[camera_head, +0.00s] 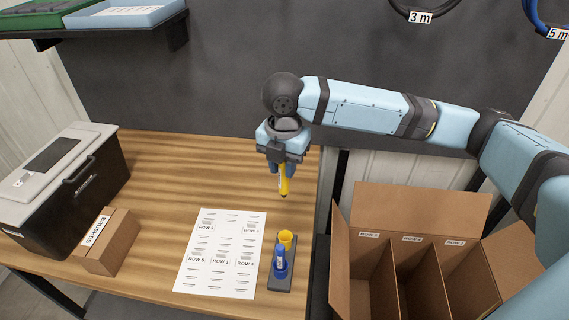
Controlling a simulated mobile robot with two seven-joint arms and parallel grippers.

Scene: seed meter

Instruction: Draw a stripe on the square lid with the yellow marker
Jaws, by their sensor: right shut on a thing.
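My right gripper (283,160) reaches in from the right and is shut on the yellow marker (284,186). The marker hangs nearly upright with its dark tip down, above the back right part of the wooden table and apart from the paper sheet. I cannot make out a separate square lid. A dark case at the left has a pale grey top (72,145) with a dark rectangular panel. My left gripper is not in view.
A grey stand (281,284) at the table's right edge holds a blue marker (280,262) and a yellow cap (286,238). A printed sheet (215,275) lies beside it. A brushes box (117,247) stands left; a divided carton (365,205) stands right. The table's back middle is clear.

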